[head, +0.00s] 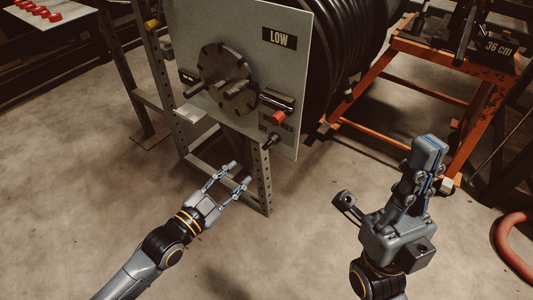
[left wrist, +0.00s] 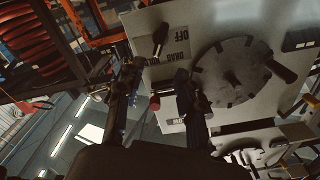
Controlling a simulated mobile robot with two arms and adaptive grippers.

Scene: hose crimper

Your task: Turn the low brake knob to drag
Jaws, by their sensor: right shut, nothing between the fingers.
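The low brake panel (head: 235,60) is a pale plate marked LOW, fixed in front of a black hose reel. The small black brake knob (head: 270,141) sticks out near its lower right edge, beside small lettering. The left wrist view shows the knob (left wrist: 160,38) next to the words OFF, DRAG and a partly hidden third word; its exact pointing is unclear. My left gripper (head: 241,171) is open and empty, below and left of the knob and apart from it. Its fingers (left wrist: 156,72) spread before the panel in the left wrist view. My right gripper (head: 429,146) is shut and empty, well to the right.
A red-tipped handle (head: 277,118) sits just above the knob. A dark notched disc (head: 228,78) with protruding pegs is to its left. A perforated metal post (head: 262,180) stands below the panel. An orange frame (head: 400,48) is at the right. The floor in front is clear.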

